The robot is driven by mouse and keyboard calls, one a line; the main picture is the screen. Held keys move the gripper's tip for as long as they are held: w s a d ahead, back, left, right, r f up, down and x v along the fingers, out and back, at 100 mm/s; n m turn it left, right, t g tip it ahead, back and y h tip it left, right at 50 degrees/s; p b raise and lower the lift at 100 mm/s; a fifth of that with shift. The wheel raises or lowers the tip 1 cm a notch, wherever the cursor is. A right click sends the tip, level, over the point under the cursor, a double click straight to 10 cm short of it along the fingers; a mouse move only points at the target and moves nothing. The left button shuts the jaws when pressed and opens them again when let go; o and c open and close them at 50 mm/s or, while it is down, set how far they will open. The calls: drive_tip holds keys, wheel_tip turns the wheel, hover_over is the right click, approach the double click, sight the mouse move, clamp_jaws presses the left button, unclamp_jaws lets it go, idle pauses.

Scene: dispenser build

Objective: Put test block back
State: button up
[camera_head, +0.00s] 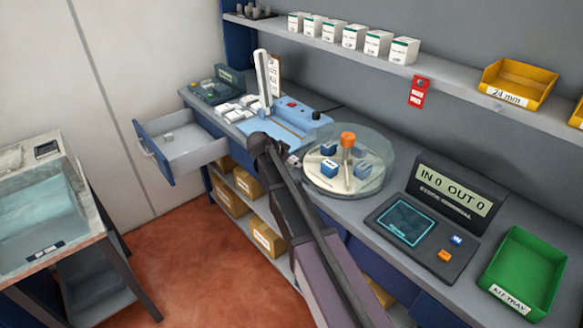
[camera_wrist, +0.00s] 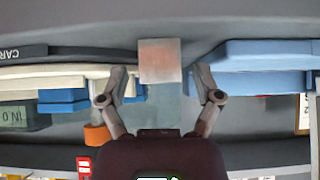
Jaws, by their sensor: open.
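A small square block (camera_wrist: 160,60), grey with a faded pinkish face, shows in the wrist view between and just beyond my fingertips; I take it for the test block. My gripper (camera_wrist: 160,76) is open, with one finger on each side of the block and visible gaps. I cannot tell whether anything supports the block from below. In the head view my gripper (camera_head: 290,160) is over the counter's front edge, between the blue press and the round carousel, and the arm hides the block there. An open drawer (camera_head: 190,152) at the left holds a small light grey piece (camera_head: 168,137).
The blue press (camera_head: 283,122) and the clear-covered carousel (camera_head: 372,180) with blue blocks and an orange knob (camera_head: 348,139) stand close on either side. The terminal (camera_head: 452,195) and green kit tray (camera_head: 522,272) are to the right. A shelf (camera_head: 350,55) with white boxes runs above.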

drive_tip(key=shift+w+d+f, duration=0.1)
idle(0.6)
clamp_jaws()
